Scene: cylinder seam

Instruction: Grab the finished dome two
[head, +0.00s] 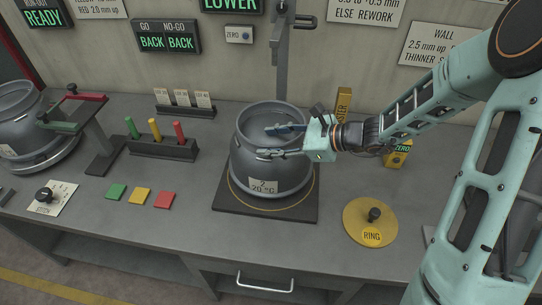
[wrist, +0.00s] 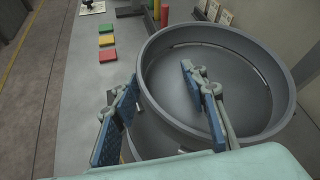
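A grey metal dome (head: 268,176), open at the top with a wide rim, stands upright on a dark square pad (head: 228,198) in the middle of the bench. Its front label shows 20 °C; the mark above that is too small to read surely. My gripper (head: 275,141) is at the dome's right rim, reaching in from the right. In the wrist view my gripper (wrist: 158,112) is open, with one blue-padded finger inside the mouth and the other outside. The dome's wall (wrist: 143,108) lies between them, with gaps visible.
Another grey vessel (head: 15,124) stands at the far left beside a red and green gauge stand (head: 98,130). Coloured pegs (head: 154,130) and flat tiles (head: 139,196) lie left of the dome. A yellow RING disc (head: 358,224) is to the right. A vertical post (head: 281,70) stands behind.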

